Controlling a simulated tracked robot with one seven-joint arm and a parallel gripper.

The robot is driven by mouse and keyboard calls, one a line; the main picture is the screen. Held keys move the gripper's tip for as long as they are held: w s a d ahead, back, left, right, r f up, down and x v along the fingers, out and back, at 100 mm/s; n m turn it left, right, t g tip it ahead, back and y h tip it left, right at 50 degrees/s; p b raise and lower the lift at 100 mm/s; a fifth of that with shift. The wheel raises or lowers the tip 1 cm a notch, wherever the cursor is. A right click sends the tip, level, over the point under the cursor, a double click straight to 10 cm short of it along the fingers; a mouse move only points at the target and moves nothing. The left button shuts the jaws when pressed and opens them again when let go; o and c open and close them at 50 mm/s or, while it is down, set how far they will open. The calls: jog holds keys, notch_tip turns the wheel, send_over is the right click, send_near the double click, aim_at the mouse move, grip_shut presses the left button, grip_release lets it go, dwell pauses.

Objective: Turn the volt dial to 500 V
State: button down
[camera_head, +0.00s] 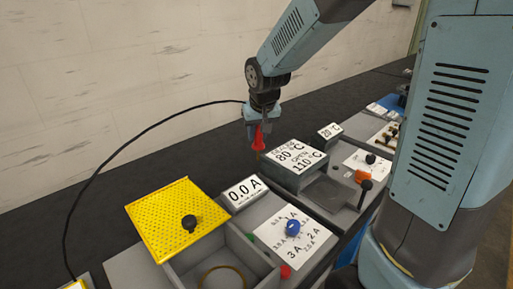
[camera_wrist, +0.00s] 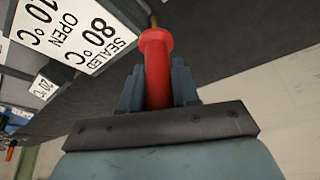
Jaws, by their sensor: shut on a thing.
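My gripper (camera_head: 259,121) is shut on a red flared plug-like part (camera_head: 258,141), held in the air beside the box with the 80 °C and 110 °C sign. In the wrist view the red part (camera_wrist: 157,62) sits between the two fingers of my gripper (camera_wrist: 158,88). A blue dial (camera_head: 293,227) stands on a white plate marked in amperes, such as 1 A, 2 A and 3 A. I cannot make out any dial marked in volts or a 500 V mark. A black knob (camera_head: 370,159) on a white plate is too small to read.
A yellow perforated plate (camera_head: 160,232) with a black knob lies beside an open grey bin (camera_head: 176,268). The 0.0 A display (camera_head: 243,191), the temperature sign (camera_head: 294,153) and a 20 °C sign (camera_head: 330,131) stand along the bench. A black cable (camera_head: 105,169) arches at left.

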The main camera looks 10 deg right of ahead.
jog(key=w+f, duration=0.7)
jog(key=f, duration=0.3)
jog(key=shift+w+a, duration=0.15)
jog(key=shift+w, duration=0.25)
jog(key=shift+f, duration=0.2)
jog(key=c, duration=0.8)
grip_release()
